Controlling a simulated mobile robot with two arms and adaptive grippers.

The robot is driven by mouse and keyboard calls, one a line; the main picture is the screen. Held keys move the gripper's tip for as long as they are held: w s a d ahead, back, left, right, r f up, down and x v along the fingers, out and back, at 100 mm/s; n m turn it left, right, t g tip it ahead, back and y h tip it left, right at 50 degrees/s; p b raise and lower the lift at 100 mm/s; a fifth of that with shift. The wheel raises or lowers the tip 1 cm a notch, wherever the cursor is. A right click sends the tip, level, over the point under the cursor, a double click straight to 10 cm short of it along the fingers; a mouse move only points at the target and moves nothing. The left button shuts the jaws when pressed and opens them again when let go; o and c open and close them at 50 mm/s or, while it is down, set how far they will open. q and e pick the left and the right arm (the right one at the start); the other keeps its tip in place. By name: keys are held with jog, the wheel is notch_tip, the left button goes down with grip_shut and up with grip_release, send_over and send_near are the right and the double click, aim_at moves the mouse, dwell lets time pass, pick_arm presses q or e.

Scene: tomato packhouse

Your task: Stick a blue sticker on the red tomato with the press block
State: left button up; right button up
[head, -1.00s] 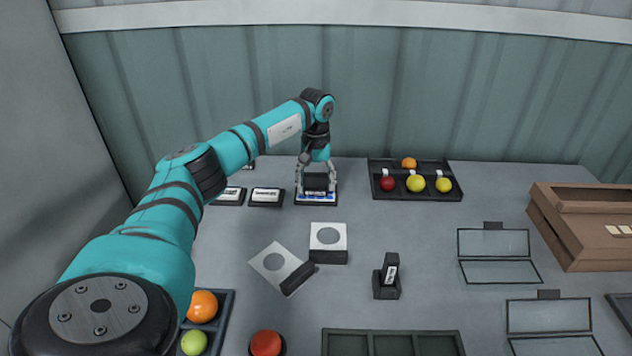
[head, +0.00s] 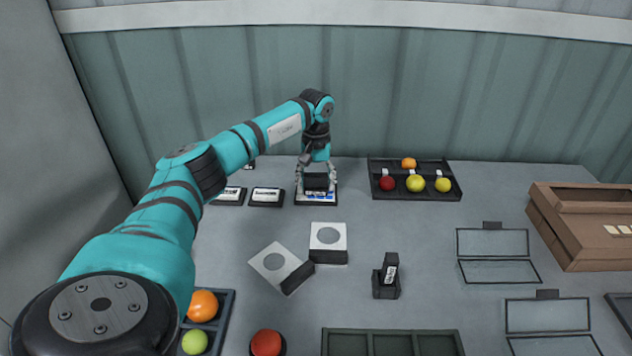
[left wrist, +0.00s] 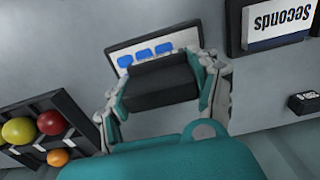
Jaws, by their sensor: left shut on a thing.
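My left gripper (head: 316,186) is shut on the black press block (head: 316,183), one finger on each side. In the left wrist view the press block (left wrist: 160,84) sits between the fingers, over the near part of a white sticker card (left wrist: 124,52) with a row of blue stickers (left wrist: 145,53). I cannot tell whether block and card touch. A red tomato (head: 265,342) sits in a dark holder at the front edge. Another red fruit (head: 387,184) is in the back tray. My right gripper is not in view.
Labelled black blocks (head: 266,197) lie left of the card. Two plates with round holes (head: 328,236), a black stand (head: 387,282) and clear-lidded frames (head: 493,243) occupy the middle and right. A brown box (head: 575,240) is at far right. A fruit tray (head: 455,195) stands behind.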

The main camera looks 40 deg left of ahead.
pick_arm(q)
notch_tip(320, 180, up, 7)
jog(key=p, duration=0.6)
jog(key=shift+d, duration=0.15)
dwell(0.3)
